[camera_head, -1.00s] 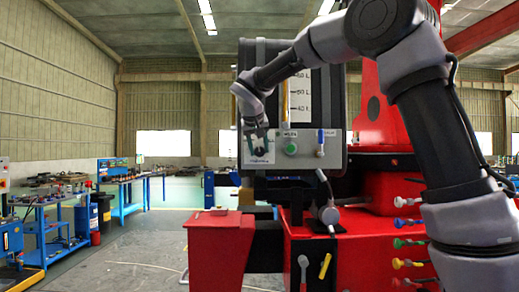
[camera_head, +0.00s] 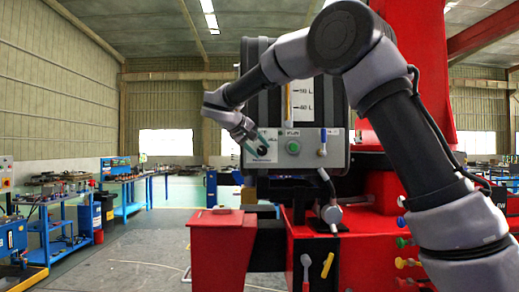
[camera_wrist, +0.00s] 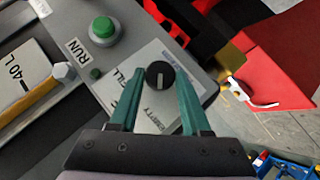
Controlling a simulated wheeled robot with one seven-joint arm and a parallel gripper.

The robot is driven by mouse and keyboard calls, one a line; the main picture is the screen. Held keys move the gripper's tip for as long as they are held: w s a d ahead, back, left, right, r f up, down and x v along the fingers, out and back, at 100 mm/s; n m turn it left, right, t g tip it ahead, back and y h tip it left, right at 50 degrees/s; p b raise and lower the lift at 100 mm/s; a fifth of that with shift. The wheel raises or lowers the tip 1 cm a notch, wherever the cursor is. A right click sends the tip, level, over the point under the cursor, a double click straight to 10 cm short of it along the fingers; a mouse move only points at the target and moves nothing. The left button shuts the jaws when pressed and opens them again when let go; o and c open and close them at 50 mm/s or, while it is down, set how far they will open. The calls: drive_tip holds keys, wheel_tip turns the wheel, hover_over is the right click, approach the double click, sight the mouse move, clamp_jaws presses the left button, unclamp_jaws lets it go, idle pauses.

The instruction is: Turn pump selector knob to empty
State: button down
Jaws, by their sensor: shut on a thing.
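The pump selector knob (camera_wrist: 160,75) is a round black knob with a white pointer line. It sits on a light label plate (camera_wrist: 150,112), with FILL and EMPTY lettering partly hidden by my fingers. In the wrist view the pointer line runs nearly upright. My gripper (camera_wrist: 161,78) has its two teal fingers on either side of the knob and is shut on it. In the head view the knob (camera_head: 263,153) is at the lower left of the grey control panel (camera_head: 328,158), and my gripper (camera_head: 259,144) reaches it from the upper left.
A green RUN button (camera_wrist: 103,29) is beside the knob; in the head view it sits right of it (camera_head: 293,147). A blue-tipped lever (camera_head: 323,143) is farther right. The space left of the panel is open.

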idle(0.4)
drive_tip(key=shift+c, duration=2)
unclamp_jaws()
drive_tip(key=shift+a, duration=0.1)
drive_tip(key=v, duration=1)
drive_tip(key=shift+s+a, duration=0.25)
drive_tip(key=shift+s, duration=0.05)
drive_tip(key=shift+d+r, duration=0.1)
